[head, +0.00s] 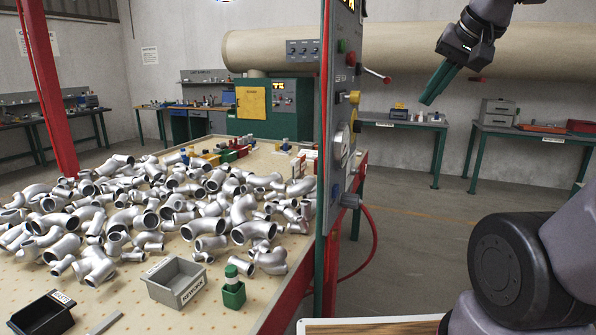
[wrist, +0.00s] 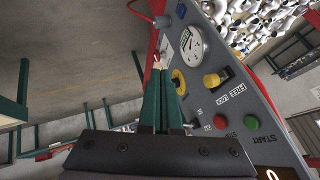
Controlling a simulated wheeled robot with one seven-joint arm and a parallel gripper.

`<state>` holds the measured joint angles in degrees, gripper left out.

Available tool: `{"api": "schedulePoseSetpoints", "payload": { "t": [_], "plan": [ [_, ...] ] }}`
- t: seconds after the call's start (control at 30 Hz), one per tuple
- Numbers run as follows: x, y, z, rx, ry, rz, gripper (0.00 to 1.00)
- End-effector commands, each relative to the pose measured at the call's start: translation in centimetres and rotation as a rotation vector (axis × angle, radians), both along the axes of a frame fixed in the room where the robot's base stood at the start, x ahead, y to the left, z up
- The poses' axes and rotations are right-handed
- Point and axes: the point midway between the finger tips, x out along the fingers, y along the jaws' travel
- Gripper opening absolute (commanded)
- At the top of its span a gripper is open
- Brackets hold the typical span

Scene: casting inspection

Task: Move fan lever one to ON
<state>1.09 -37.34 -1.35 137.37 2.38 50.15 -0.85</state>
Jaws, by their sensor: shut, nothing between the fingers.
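A tall grey control panel (head: 343,110) stands nearly edge-on in the head view. A lever with a red ball end (head: 387,79) sticks out to its right. I cannot read which lever is fan lever one, or its setting. My gripper (head: 430,98) is shut and empty, its green fingers pointing down-left in the air to the right of the panel. In the wrist view the panel (wrist: 240,103) lies right of my gripper (wrist: 159,72). A small red-and-pale part (wrist: 157,60) shows just beyond the fingertips; I cannot tell whether they touch.
The panel carries a gauge (wrist: 192,46), yellow knobs and red and green buttons. A red hose (head: 372,235) hangs below it. A table (head: 145,290) with many metal pipe castings stands to the left. Workbenches line the back wall; the floor (head: 430,235) right of the panel is clear.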

Motion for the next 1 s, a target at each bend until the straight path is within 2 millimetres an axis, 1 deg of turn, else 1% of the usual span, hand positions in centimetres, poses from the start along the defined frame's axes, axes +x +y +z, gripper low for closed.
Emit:
{"api": "schedulePoseSetpoints", "payload": {
  "t": [0.03,0.1,0.2,0.27,0.33,0.37,0.43,0.47,0.57,0.6,0.67,0.7,0.77,0.8,0.9,1.0],
  "plan": [
    [-1.7,0.4,-1.1,-0.010,0.012,0.013,0.00],
    [-3.2,0.8,-2.2,-0.019,0.028,0.023,0.00],
    [-4.3,1.0,-3.1,-0.027,0.041,0.031,0.00],
    [-4.5,1.0,-3.3,-0.028,0.045,0.031,0.00],
    [-4.2,0.9,-3.0,-0.032,0.046,0.030,0.00],
    [-3.8,0.9,-2.6,-0.036,0.045,0.028,0.00],
    [-2.4,0.7,-1.4,-0.056,0.044,0.024,0.00],
    [-1.5,0.5,-0.6,-0.068,0.043,0.019,0.00],
    [2.7,0.0,2.8,-0.123,0.037,0.000,0.00],
    [4.8,-0.2,4.3,-0.149,0.031,-0.011,0.00],
    [8.2,-0.5,6.5,-0.187,0.020,-0.031,0.00],
    [10.4,-0.6,7.9,-0.210,0.012,-0.045,0.00],
    [13.8,-0.7,9.7,-0.245,-0.003,-0.064,0.00],
    [15.9,-0.8,10.9,-0.263,-0.015,-0.079,0.00],
    [20.7,-0.8,13.1,-0.302,-0.044,-0.113,0.00],
    [24.2,-0.8,14.6,-0.329,-0.071,-0.140,0.00]
  ]
}}
